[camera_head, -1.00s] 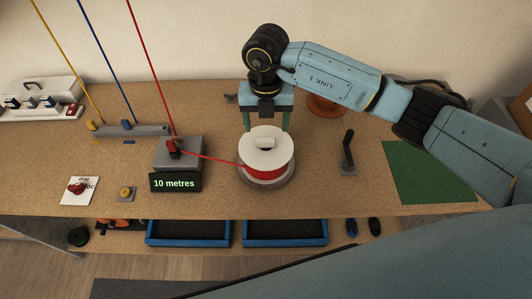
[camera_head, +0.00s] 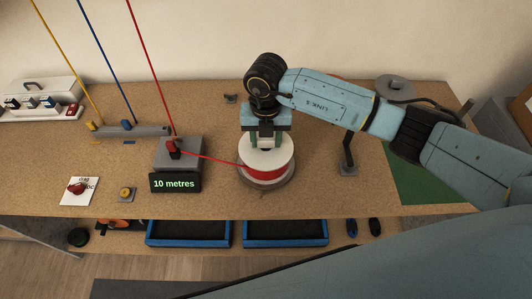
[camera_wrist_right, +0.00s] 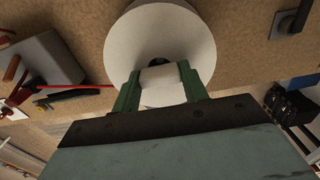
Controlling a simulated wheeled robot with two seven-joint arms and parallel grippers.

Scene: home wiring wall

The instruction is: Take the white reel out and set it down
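The white reel (camera_head: 266,174) carries red wire and sits on a grey round base (camera_head: 288,185) on the workbench. A red wire runs left from it to a grey box with a "10 metres" display (camera_head: 174,182). My right gripper (camera_head: 267,140) points down over the reel's top. In the right wrist view, its green fingers (camera_wrist_right: 160,88) stand on both sides of the white block-shaped handle on the reel (camera_wrist_right: 160,40), with no clear gap. They look shut on it. The reel looks level and still on its base. My left gripper is not in view.
A black upright lever (camera_head: 349,152) stands just right of the reel. A green mat (camera_head: 425,180) lies at the right, partly behind my arm. A grey disc (camera_head: 394,87) is at the back. Two blue trays (camera_head: 188,243) (camera_head: 286,243) sit below the front edge.

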